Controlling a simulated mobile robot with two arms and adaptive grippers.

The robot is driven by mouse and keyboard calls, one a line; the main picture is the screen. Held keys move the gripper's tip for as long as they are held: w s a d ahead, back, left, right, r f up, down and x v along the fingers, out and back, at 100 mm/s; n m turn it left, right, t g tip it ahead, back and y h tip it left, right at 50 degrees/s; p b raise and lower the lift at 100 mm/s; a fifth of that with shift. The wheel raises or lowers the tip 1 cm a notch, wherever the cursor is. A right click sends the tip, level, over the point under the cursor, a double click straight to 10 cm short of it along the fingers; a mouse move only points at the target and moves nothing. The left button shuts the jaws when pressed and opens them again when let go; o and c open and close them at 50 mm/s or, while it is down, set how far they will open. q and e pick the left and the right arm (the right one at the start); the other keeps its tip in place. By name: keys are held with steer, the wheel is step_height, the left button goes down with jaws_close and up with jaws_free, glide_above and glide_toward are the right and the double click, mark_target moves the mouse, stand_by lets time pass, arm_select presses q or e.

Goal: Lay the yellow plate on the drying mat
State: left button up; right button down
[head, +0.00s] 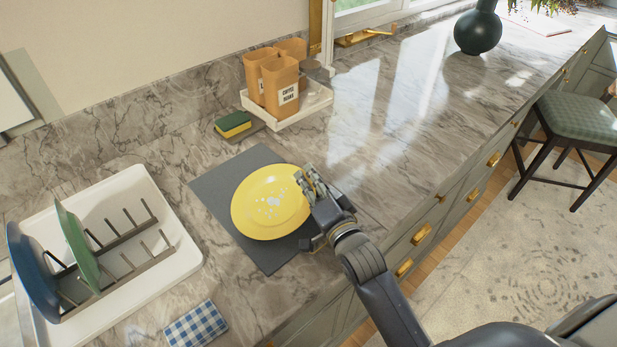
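The yellow plate (262,212), with white and pale specks on its face, is over the dark grey drying mat (222,187) on the counter. It looks level, and I cannot tell whether it touches the mat or is held just above it. My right gripper (306,181) is at the plate's right rim, with its fingers overlapping that edge. Whether the fingers are closed on the rim is not clear. My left gripper is not in view.
A white dish rack (178,277) with a blue plate (30,275) and a green plate (77,245) stands at left. A sponge (233,124), a white tray (313,106) with orange canisters (281,88), and a checkered cloth (196,325) are nearby. The counter beyond the mat's right is clear.

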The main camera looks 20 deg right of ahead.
steer(key=shift+f, duration=0.2)
steer(key=c, duration=1.7)
jaws_free()
steer(key=shift+f, duration=0.1)
steer(key=shift+s, duration=0.1)
steer(key=s, duration=0.4)
steer(key=s+d, duration=0.1)
steer(key=s, duration=0.6)
steer(key=shift+s+d, duration=0.2)
steer(key=shift+s, duration=0.2)
steer(key=shift+s+f, duration=0.1)
